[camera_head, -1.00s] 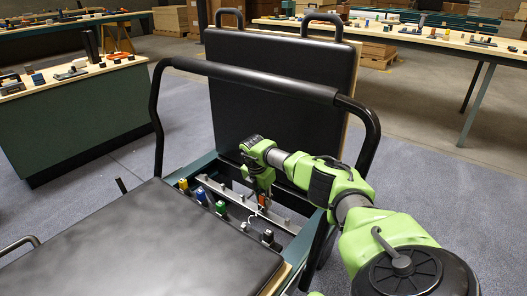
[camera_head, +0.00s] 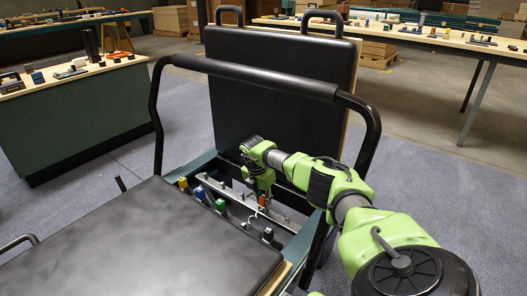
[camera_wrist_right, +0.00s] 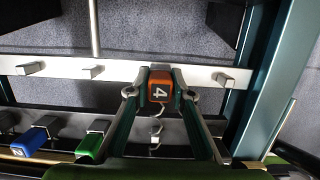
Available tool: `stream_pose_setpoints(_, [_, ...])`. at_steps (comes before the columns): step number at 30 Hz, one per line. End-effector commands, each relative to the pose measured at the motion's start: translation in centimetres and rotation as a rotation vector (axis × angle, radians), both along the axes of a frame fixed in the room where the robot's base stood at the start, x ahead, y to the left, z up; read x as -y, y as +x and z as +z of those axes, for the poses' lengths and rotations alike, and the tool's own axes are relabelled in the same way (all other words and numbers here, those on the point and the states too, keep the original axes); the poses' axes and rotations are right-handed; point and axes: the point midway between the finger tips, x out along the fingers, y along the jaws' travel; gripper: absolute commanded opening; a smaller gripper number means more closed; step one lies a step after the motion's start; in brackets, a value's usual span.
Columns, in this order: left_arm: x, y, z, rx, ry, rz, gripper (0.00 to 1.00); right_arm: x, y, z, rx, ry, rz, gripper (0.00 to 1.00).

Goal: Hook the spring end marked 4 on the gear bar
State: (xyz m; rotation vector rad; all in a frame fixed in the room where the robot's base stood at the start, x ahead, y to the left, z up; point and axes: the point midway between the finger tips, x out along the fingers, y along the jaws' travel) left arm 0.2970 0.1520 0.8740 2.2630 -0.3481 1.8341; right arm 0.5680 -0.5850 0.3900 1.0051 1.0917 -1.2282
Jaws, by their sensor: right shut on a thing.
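The spring end marked 4 is an orange block (camera_wrist_right: 160,90) with a white 4, held between the fingertips of my right gripper (camera_wrist_right: 159,95). In the head view my right gripper (camera_head: 261,193) points down into the reformer frame. The gear bar (camera_wrist_right: 115,70) is a pale metal bar with several short pegs, running across behind the block. The block overlaps the bar in the wrist view; I cannot tell whether it touches or is hooked. A white hook or coil piece (camera_wrist_right: 156,138) shows below the block. My left gripper is not in view.
A blue spring end marked 2 (camera_wrist_right: 30,143) and a green one (camera_wrist_right: 92,143) sit on the nearer rail. A yellow one (camera_head: 183,184) is farther left. The black foot bar (camera_head: 250,78) arches over the arm's work area. The black carriage pad (camera_head: 150,240) lies in front.

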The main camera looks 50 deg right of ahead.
Motion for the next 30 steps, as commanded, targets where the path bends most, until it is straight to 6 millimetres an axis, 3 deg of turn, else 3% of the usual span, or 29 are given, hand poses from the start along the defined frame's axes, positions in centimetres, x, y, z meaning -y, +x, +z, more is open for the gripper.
stream_pose_setpoints(8, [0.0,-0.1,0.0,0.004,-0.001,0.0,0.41,-0.1,-0.1,-0.3,-0.002,0.0,0.002,0.04])
stream_pose_setpoints(9, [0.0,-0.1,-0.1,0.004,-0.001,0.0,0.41,-0.1,-0.1,-0.3,-0.002,0.0,0.002,0.24])
stream_pose_setpoints(11, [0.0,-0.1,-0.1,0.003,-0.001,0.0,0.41,-0.1,-0.1,-0.3,-0.003,0.001,0.001,0.39])
stream_pose_setpoints(12, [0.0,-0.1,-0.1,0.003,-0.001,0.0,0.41,-0.1,-0.1,-0.3,-0.002,0.001,0.002,0.41])
stream_pose_setpoints(23, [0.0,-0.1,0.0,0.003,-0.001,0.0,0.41,-0.1,0.0,0.0,-0.001,0.0,0.001,0.41])
stream_pose_setpoints(30, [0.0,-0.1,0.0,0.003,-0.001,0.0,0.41,-0.6,0.0,3.2,0.003,-0.001,0.003,0.41])
